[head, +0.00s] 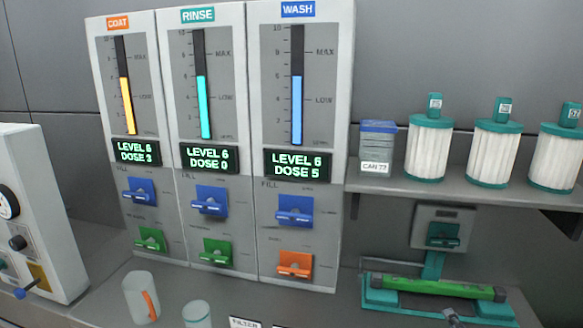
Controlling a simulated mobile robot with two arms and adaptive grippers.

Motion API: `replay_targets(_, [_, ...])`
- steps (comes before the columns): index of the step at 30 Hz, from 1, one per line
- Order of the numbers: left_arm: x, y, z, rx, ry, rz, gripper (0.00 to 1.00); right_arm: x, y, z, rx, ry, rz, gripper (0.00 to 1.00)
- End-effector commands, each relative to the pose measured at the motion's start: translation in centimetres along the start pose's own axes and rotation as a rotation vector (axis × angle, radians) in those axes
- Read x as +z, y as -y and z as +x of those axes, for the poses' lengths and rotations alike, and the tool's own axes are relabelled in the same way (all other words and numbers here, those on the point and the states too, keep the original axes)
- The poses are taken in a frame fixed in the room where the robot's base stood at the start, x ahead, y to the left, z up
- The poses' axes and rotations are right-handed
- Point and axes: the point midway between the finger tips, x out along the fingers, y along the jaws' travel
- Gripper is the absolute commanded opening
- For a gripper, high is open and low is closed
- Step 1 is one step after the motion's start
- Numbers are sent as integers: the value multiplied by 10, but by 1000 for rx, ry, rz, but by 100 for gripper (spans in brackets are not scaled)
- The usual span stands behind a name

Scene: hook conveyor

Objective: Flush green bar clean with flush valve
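The green bar (430,287) lies roughly level across a teal cradle (380,298) at the lower right, with dark patches near its ends. Above it a grey wall box (425,215) carries a teal lever or valve (443,235) with a dark label too small to read. A teal upright runs from this box down toward the bar. A small grey fitting (452,317) shows in front of the cradle, cut off by the bottom edge. I cannot tell which of these is the flush valve. Neither of my grippers is in view.
COAT, RINSE and WASH columns (345,60) show level 6 and doses 3, 0 and 5, with blue, green and orange levers. A shelf (400,190) holds a CAN 77 container (377,150) and white filters (430,150). Cups (140,297) stand in front. A gauge panel (30,180) is left.

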Motion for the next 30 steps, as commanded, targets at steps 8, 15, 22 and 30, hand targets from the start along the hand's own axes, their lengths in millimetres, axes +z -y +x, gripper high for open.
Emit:
replay_targets(8, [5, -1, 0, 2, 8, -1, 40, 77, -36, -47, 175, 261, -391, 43])
replay_targets(15, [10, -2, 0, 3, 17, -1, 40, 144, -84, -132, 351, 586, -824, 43])
replay_targets(22, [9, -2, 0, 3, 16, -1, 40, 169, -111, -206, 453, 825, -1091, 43])
replay_targets(30, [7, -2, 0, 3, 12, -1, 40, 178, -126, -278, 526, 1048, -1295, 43])
